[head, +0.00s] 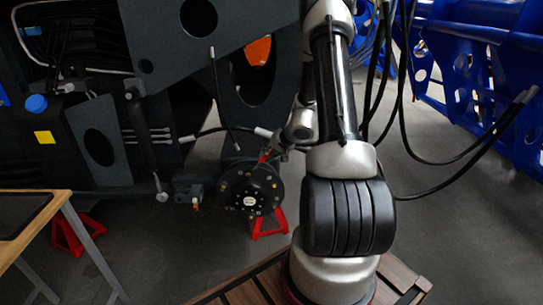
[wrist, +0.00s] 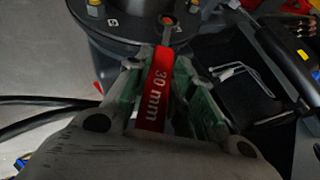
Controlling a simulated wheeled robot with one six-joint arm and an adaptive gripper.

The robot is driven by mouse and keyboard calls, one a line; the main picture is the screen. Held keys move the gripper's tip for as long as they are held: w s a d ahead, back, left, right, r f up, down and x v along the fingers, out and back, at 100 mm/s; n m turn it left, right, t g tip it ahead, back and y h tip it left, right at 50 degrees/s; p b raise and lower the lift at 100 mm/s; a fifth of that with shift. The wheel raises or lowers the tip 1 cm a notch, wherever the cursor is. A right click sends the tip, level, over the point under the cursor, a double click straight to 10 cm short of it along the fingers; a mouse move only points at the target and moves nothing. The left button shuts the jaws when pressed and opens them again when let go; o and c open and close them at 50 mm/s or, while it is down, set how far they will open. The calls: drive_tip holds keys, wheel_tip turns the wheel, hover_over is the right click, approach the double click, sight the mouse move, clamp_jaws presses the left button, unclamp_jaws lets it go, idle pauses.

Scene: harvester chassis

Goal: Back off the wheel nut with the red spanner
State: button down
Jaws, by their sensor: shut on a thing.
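The red spanner (wrist: 160,88), marked "30 mm", is held by its handle between the green-padded fingers of my gripper (wrist: 158,68). Its grey head reaches forward over the dark wheel hub (wrist: 125,38), at a stud position near the hub's edge. I cannot tell whether the head is seated around a nut there. In the head view, my gripper (head: 277,150) is at the top right of the round hub (head: 250,203), with a little of the red spanner (head: 264,157) showing.
A red stand (head: 270,224) is below the hub. Dark chassis panels (head: 100,150) fill the left, with a hose (head: 215,131) close to the hub. A wooden-edged table (head: 62,197) is at lower left. Blue frames (head: 480,75) stand at right, beyond open grey floor.

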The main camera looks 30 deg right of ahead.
drive_tip(key=shift+w+a+r+g+h, duration=0.3)
drive_tip(key=shift+w+a+r+h, duration=0.1)
drive_tip(key=shift+a+r, duration=0.1)
drive_tip(key=shift+w+a+r+n+g+h, duration=0.15)
drive_tip(key=shift+w+a+r+g+h, duration=0.1)
drive_tip(key=shift+a, duration=0.15)
drive_tip(key=shift+w+a+r+n+g+h, duration=0.15)
drive_tip(key=shift+w+a+h, duration=0.1)
drive_tip(key=shift+a, duration=0.2)
drive_tip(key=shift+w+a+r+n+g+h, duration=0.15)
drive_tip(key=shift+w+a+g+h, duration=0.1)
drive_tip(key=shift+a, duration=0.15)
